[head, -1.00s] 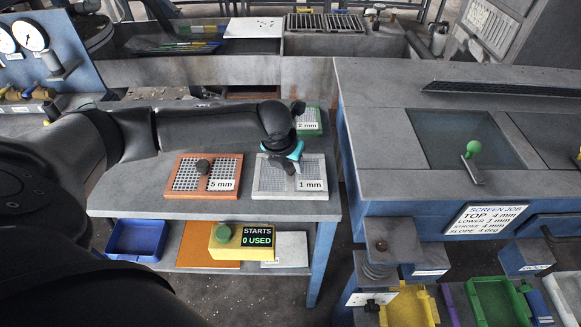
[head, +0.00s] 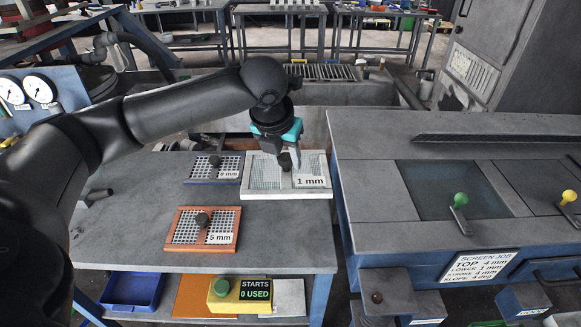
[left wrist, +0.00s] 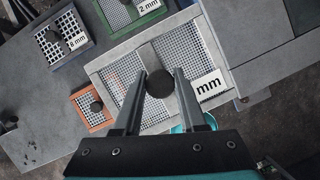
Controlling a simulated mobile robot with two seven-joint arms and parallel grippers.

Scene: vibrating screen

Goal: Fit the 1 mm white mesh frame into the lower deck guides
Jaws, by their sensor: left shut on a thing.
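The white 1 mm mesh frame (head: 328,186) is held up above the grey table, in front of the machine's left edge. My left gripper (head: 286,158) is shut on the dark round knob at its middle. In the left wrist view the two fingers (left wrist: 160,88) close on the knob, and the white frame (left wrist: 103,66) spreads out beneath them with its "mm" label at right. The lower deck guides cannot be made out. The machine (head: 375,205) stands right of the frame, with a dark recessed panel and a green-knobbed handle (head: 460,203). My right gripper is out of view.
The orange 5 mm frame (head: 180,238) and blue 8 mm frame (head: 190,178) lie on the table (head: 120,225). A green 2 mm frame (left wrist: 111,22) shows in the left wrist view. A job sign (head: 478,267) reads lower 1 mm. The table's front right is clear.

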